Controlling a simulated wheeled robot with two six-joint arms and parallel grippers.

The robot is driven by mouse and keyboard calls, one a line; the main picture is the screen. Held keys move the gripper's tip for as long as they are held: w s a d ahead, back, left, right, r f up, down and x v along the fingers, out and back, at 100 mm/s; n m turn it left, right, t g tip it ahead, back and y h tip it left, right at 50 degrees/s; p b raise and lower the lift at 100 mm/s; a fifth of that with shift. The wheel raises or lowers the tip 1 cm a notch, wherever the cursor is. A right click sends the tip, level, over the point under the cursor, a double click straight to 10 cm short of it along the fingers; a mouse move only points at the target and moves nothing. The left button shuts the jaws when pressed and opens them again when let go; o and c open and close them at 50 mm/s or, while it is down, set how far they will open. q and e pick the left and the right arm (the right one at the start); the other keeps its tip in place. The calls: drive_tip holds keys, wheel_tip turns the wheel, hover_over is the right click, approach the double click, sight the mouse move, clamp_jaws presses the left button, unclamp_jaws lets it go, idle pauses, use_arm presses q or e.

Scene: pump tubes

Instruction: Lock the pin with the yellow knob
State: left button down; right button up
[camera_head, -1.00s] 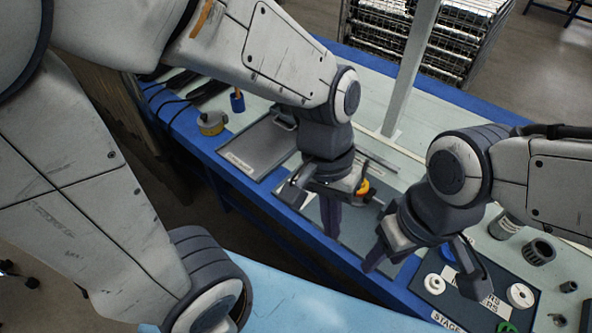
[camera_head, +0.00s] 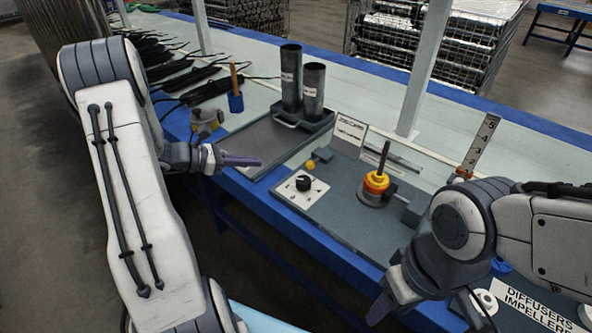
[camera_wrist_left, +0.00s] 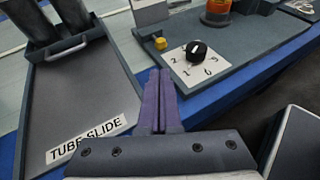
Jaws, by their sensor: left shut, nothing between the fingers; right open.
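The yellow knob (camera_head: 310,164) is a small ball at the back left of the grey fixture plate (camera_head: 345,215), behind a white dial card (camera_head: 299,189) with a black dial. In the left wrist view the knob (camera_wrist_left: 160,43) shows just beyond my fingertips, left of the black dial (camera_wrist_left: 196,50). My right gripper (camera_head: 428,312) is open and empty at the lower right, in front of the fixture.
An orange and yellow stack with an upright rod (camera_head: 376,185) stands on the fixture. Two dark tubes (camera_head: 291,80) stand in the tube slide tray (camera_head: 250,147). A white post (camera_head: 420,75) rises behind. Diffuser and impeller parts lie at the lower right.

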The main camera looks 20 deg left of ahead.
sight(306, 165)
use_arm(q)
drive_tip(key=b+x, duration=0.3)
drive_tip(key=x, duration=1)
drive_tip(key=shift+w+d+f, duration=0.15)
drive_tip(key=shift+w+d, duration=0.2)
